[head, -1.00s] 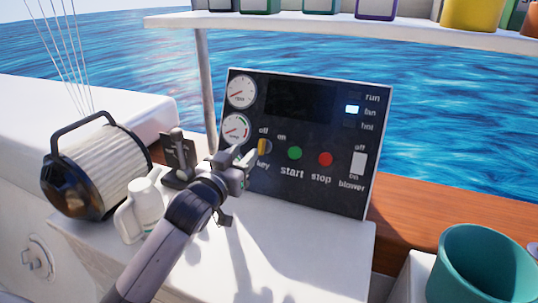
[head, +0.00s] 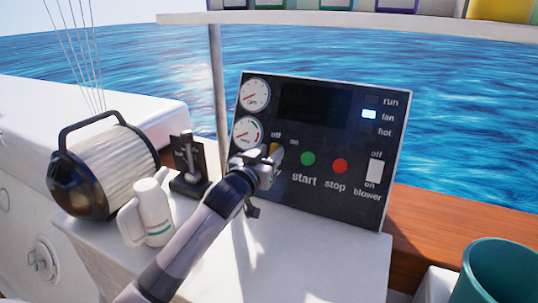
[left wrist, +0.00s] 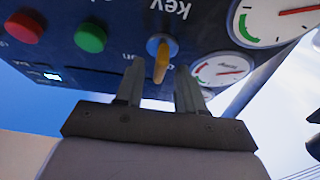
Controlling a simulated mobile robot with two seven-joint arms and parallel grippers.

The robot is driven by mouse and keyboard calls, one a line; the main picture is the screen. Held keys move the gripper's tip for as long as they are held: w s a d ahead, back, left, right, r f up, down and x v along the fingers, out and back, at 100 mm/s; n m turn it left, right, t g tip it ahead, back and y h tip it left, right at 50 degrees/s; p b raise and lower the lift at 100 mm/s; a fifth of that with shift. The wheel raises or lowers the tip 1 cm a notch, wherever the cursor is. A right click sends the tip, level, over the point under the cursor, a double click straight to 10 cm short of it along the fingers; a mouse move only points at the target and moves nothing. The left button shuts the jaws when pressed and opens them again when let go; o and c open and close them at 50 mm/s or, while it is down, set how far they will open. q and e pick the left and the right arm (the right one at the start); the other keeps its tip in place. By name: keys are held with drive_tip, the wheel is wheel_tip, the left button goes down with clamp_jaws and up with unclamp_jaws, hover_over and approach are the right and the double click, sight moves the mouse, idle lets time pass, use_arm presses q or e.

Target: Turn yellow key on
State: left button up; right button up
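The yellow key (head: 274,148) is on the dark control panel (head: 330,203), below the "off" and "on" labels. In the head view my left gripper (head: 272,157) is right in front of it and covers part of it and its label. In the left wrist view, which is upside down, the yellow key (left wrist: 161,62) sits on a round blue base between the two fingertips of my open left gripper (left wrist: 158,72). A gap shows on each side, and the fingers do not appear to grip it. My right gripper is not in view.
Green start (head: 308,159) and red stop (head: 340,166) buttons are right of the key, then a white blower switch (head: 375,171). A teal cup (head: 495,275) is at lower right.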

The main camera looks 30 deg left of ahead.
use_arm(q)
drive_tip(key=shift+w, duration=0.2)
clamp_jaws()
